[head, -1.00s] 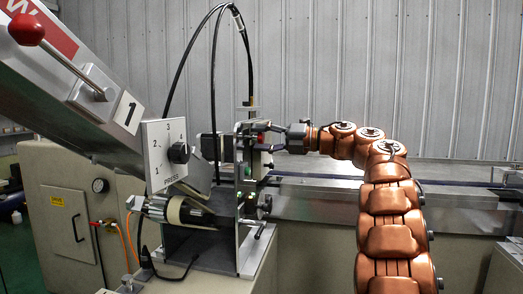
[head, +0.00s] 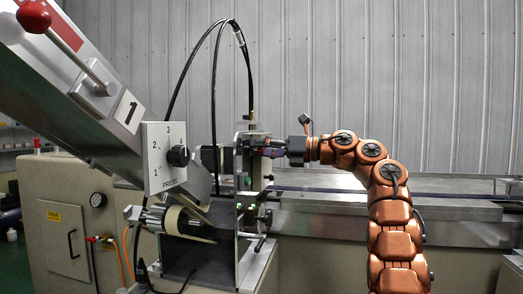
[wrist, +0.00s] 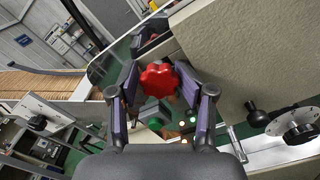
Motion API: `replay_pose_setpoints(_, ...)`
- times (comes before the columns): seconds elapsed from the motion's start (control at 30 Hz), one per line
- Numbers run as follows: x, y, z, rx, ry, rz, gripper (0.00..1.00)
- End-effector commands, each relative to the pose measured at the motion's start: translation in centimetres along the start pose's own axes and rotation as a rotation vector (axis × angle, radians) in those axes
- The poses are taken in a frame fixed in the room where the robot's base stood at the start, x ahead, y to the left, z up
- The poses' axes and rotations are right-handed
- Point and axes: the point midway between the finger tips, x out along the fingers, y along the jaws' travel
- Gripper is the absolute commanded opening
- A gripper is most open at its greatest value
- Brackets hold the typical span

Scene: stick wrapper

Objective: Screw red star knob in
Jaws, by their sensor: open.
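The red star knob (wrist: 159,78) shows in the wrist view as a lobed red knob, upper middle, between and just ahead of my fingertips. My gripper (wrist: 163,97) is open there, with one dark finger on each side of the knob and a gap on both sides. In the head view my gripper (head: 272,146) reaches left to the upper part of the machine's upright plate (head: 247,200). The knob is too small and covered to make out clearly there. I cannot tell how deep it sits in its thread.
A black hand knob (wrist: 300,132) is at right. In the head view a black dial (head: 178,156) and a red-balled lever (head: 35,17) are at left. A flat metal bed (head: 400,186) extends right.

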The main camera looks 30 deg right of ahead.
Motion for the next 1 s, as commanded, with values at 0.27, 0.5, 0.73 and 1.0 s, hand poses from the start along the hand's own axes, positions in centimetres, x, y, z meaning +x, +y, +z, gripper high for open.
replay_pose_setpoints(0.27,-0.04,0.09,0.24,-0.162,-0.003,0.001,0.52)
replay_pose_setpoints(0.5,-0.01,0.15,0.29,-0.307,-0.002,0.002,0.52)
replay_pose_setpoints(0.73,0.05,0.13,0.3,-0.448,-0.002,0.002,0.52)
replay_pose_setpoints(1.0,-0.03,0.0,0.11,-0.567,0.0,0.0,0.52)
